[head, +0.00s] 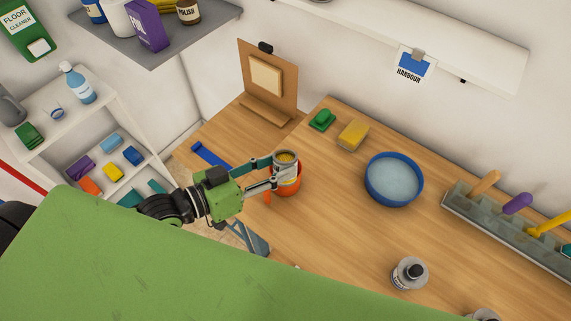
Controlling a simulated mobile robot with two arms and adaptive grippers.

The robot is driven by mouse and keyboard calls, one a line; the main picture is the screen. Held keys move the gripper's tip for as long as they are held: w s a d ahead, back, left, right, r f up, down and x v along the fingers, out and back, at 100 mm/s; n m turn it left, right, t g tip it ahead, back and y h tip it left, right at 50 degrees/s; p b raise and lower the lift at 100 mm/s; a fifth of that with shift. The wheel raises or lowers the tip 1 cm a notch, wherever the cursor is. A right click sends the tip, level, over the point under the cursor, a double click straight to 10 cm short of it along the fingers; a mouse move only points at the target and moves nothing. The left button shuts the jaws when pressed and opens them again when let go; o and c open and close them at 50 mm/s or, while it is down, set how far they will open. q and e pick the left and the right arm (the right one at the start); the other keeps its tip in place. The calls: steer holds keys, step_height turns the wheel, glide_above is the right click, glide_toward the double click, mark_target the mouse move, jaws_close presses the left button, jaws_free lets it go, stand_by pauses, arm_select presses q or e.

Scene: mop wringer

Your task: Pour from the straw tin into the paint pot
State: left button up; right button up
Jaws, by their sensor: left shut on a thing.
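My left gripper (274,172) reaches in from the left over the wooden worktop. It is shut on a small grey metal tin (285,156), which shows straw-yellow inside its open top. The tin looks about upright. An orange-red pot (289,189) shows just below and behind the tin; the tin and gripper hide most of it, including its inside. I cannot tell whether the tin touches the pot or is held above it. No stream shows between them. My right gripper is not in view.
A blue bowl (394,179) of pale liquid stands to the right. A yellow sponge (353,135) and a green scrubber (321,120) lie behind. A tool rack (478,217) lines the right edge. Clear worktop lies between.

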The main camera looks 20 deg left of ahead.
arm_select(q)
steer(key=shift+w+r+g+p, duration=0.15)
steer(key=shift+r+g+p, duration=0.15)
steer(key=shift+p, duration=0.05)
steer(key=shift+r+n, duration=0.1)
steer(key=shift+n, duration=0.2)
steer(key=shift+r+p, duration=0.15)
steer(key=shift+p, duration=0.2)
steer(key=shift+w+a+r+n+g+p, duration=0.1)
steer(key=shift+w+r+n+g+p, duration=0.2)
steer(key=shift+n+g+p, duration=0.35)
steer(key=shift+s+f+b, duration=0.1)
steer(key=shift+f+b, duration=0.1)
steer(key=shift+b, duration=0.1)
steer(key=shift+f+n+g, duration=0.35)
steer(key=shift+n+g, duration=0.2)
steer(key=shift+g, duration=0.2)
steer(key=shift+w+r, duration=0.2)
steer(key=shift+r, duration=0.05)
steer(key=shift+w+a+r+n+g, duration=0.1)
steer(key=shift+r+n+g, duration=0.05)
steer(key=shift+n+g, duration=0.25)
